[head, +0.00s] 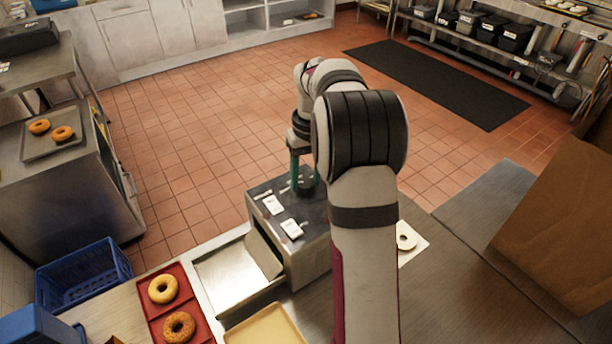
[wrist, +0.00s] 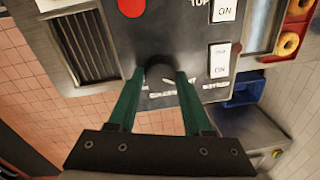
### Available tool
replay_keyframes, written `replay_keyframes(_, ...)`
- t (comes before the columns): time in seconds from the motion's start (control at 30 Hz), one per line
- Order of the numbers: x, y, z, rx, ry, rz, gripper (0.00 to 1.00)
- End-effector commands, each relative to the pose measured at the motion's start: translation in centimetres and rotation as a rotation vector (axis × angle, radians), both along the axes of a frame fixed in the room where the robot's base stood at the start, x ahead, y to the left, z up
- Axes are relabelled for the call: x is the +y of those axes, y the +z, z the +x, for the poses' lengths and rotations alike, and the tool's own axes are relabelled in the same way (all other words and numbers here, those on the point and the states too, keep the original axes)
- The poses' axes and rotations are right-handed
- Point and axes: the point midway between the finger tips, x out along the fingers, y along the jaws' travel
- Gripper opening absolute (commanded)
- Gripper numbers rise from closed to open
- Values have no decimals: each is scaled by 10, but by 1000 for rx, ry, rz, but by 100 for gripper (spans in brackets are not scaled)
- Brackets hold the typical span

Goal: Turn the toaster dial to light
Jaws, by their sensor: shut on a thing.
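The toaster (head: 308,255) is a metal box on the counter, with a dark control panel on top. Its dial (wrist: 159,73) is a dark round knob on that panel. My gripper (wrist: 160,82) is shut on the dial, with one green finger on each side of it. White markings show on the panel around the dial, but they are too blurred to read, and the dial's pointer setting cannot be made out. In the head view my gripper (head: 304,182) reaches down onto the toaster's panel, and my arm hides part of the toaster's right side.
Two white ON switches (wrist: 221,60) and a red button (wrist: 131,7) sit near the dial. A metal chute tray (head: 235,278) extends from the toaster's left. A red tray (head: 183,295) with two bagels and a blue crate (head: 85,275) stand left. A paper bag (head: 560,225) stands right.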

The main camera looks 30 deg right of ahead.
Motion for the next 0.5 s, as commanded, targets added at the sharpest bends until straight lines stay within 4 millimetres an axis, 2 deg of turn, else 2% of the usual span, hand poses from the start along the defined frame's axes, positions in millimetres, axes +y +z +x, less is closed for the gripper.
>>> replay_keyframes(0.5, 0, 0, 0, 1, 49, 1, 0)
